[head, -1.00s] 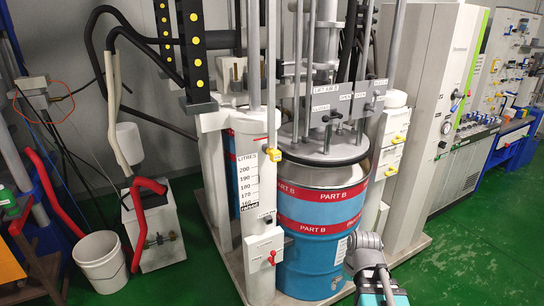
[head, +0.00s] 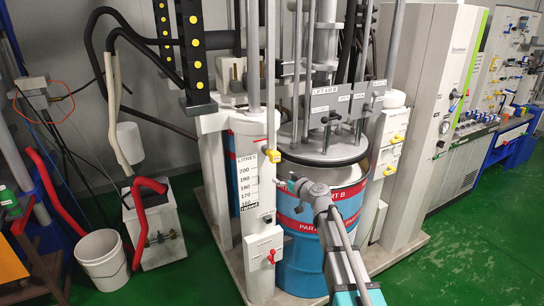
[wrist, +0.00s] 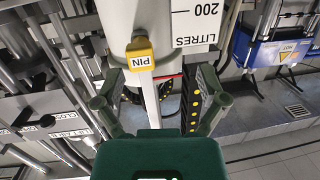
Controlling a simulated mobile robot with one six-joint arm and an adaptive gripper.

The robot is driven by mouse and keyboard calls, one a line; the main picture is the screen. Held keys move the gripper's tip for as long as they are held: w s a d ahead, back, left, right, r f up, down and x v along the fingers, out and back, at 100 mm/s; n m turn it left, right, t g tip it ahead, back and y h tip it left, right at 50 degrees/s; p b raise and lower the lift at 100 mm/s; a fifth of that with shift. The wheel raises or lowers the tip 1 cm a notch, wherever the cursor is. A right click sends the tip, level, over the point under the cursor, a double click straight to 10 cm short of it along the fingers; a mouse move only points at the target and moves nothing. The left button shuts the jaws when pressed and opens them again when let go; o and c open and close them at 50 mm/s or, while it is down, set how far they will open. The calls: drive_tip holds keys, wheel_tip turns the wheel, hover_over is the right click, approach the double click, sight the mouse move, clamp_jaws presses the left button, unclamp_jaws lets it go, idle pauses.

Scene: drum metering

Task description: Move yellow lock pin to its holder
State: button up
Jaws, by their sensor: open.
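The yellow lock pin (head: 273,156) sits on the white column beside the litre scale in the head view. In the wrist view the yellow piece marked PIN (wrist: 140,52) shows upside down, just beyond my open fingers and left of their middle. My gripper (head: 287,186) is in front of the drum, below and to the right of the pin, apart from it. I cannot tell which part is the pin's holder.
The blue drum (head: 300,254) with red bands stands right of the column, partly hidden by my arm. More yellow pieces (head: 397,140) are on the right column. A red-handled valve box (head: 264,248) is low on the left column. A white bucket (head: 102,260) stands on the floor left.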

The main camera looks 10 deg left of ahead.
sight(277, 159)
drive_tip(key=w+r, duration=0.1)
drive_tip(key=w+r+t, duration=0.1)
drive_tip(key=w, duration=0.1)
drive_tip(key=w+m+t, duration=0.1)
drive_tip(key=shift+w+a+r+h, duration=0.15)
drive_tip(key=shift+a+r+h, duration=0.1)
drive_tip(key=shift+r+h, duration=0.15)
drive_tip(key=shift+w+a, duration=0.1)
drive_tip(key=shift+w, duration=0.1)
drive_tip(key=shift+x, duration=4.3)
drive_tip(key=shift+r, duration=0.1)
clamp_jaws()
drive_tip(key=shift+s, duration=0.1)
drive_tip(key=shift+s+d, duration=0.4)
